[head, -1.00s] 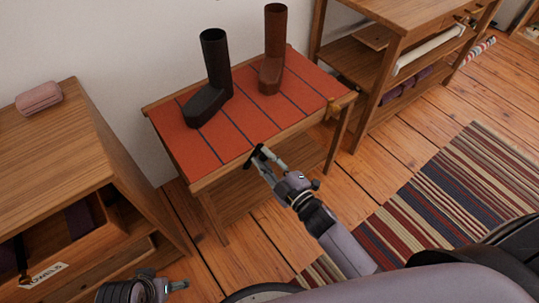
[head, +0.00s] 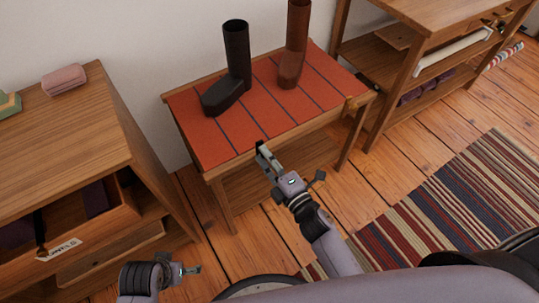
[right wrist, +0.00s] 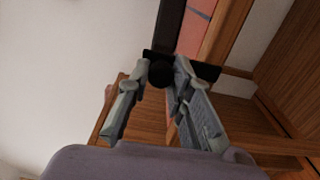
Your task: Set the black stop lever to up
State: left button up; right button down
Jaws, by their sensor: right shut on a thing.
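My right gripper (head: 262,148) is at the front edge of the red-topped table (head: 205,140). Its fingers are close together. In the right wrist view the gripper (right wrist: 165,75) closes around a dark, round-ended piece (right wrist: 160,73), which I take as the black stop lever. The fingers hide most of it, so its up or down position cannot be told. In the head view only a small dark tip shows there. My left gripper (head: 190,270) is low at the left, away from the table; its finger opening is unclear.
A wooden cabinet (head: 70,135) with a pink case (head: 64,79) is at left. A shelf unit (head: 420,50) stands at right. A striped rug (head: 450,200) lies on the floor.

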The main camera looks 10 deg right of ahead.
jog(key=shift+a, duration=0.1)
dwell(0.4)
jog(key=c, duration=1.4)
grip_release()
jog(key=shift+s, duration=0.1)
jog(key=v, duration=1.2)
